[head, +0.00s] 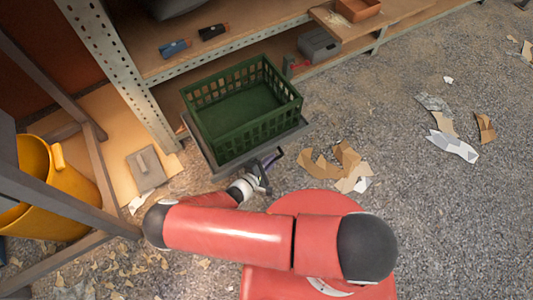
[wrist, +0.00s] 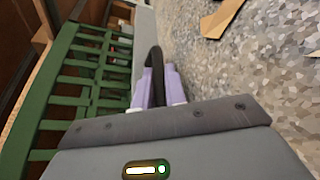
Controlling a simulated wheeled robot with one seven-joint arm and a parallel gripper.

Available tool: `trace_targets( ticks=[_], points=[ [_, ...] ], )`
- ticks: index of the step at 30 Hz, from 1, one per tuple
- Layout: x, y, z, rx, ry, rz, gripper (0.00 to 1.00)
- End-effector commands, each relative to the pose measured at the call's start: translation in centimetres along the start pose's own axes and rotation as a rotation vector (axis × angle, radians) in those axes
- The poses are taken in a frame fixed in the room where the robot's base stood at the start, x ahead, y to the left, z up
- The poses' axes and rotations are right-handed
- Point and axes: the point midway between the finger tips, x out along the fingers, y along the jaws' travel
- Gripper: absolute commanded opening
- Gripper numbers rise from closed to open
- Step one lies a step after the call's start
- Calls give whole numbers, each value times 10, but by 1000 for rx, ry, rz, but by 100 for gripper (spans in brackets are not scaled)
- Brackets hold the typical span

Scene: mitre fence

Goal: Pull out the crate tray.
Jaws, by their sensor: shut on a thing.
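The crate tray (head: 262,149) is a flat grey board under a green slatted crate (head: 240,135). It sits at the lower shelf and sticks out of its front over the floor. The crate looks empty and also shows in the wrist view (wrist: 62,98). My gripper (head: 268,168) is at the tray's front edge. In the wrist view, the purple fingers (wrist: 158,85) are shut on the tray's dark curved handle (wrist: 154,58).
A perforated shelf post (head: 118,72) stands left of the crate. A grey box (head: 318,44) is on the lower shelf to the right. A yellow bucket (head: 62,185) stands at the left. Torn cardboard (head: 338,165) lies on the gravelly floor, which is mostly open to the right.

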Motion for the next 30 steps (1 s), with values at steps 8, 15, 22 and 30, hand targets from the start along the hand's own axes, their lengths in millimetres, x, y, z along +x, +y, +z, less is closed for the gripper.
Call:
trace_targets(
  ticks=[8, 15, 22, 30],
  points=[
    [-1, -2, 2, 1, 0, 0, 0],
    [-1, -2, 1, 1, 0, 0, 27],
    [-1, -1, 1, 1, 0, 0, 34],
    [-18, -2, 0, 1, 2, -2, 34]
  ],
)
